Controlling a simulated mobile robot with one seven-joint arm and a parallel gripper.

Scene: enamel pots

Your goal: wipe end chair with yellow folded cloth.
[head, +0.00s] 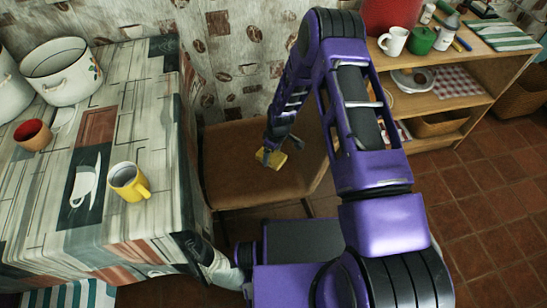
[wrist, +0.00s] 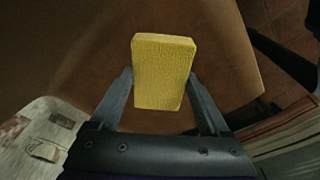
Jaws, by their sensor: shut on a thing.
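The yellow folded cloth (wrist: 162,72) is a small thick block in the wrist view, held between the two fingers of my gripper (wrist: 160,90). In the head view the cloth (head: 270,158) shows at the tip of my gripper (head: 270,148), over the brown seat of the end chair (head: 235,165). My gripper is shut on the cloth. The seat (wrist: 85,50) fills much of the wrist view behind the cloth. I cannot tell whether the cloth touches the seat. My arm hides the right part of the chair.
A table with a patterned cloth (head: 120,215) stands close on the left, bearing a yellow mug (head: 128,181), a red-brown cup (head: 33,135) and a white enamel pot (head: 62,72). A wooden shelf (head: 450,75) stands right. Tiled floor (head: 485,190) is clear at the right.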

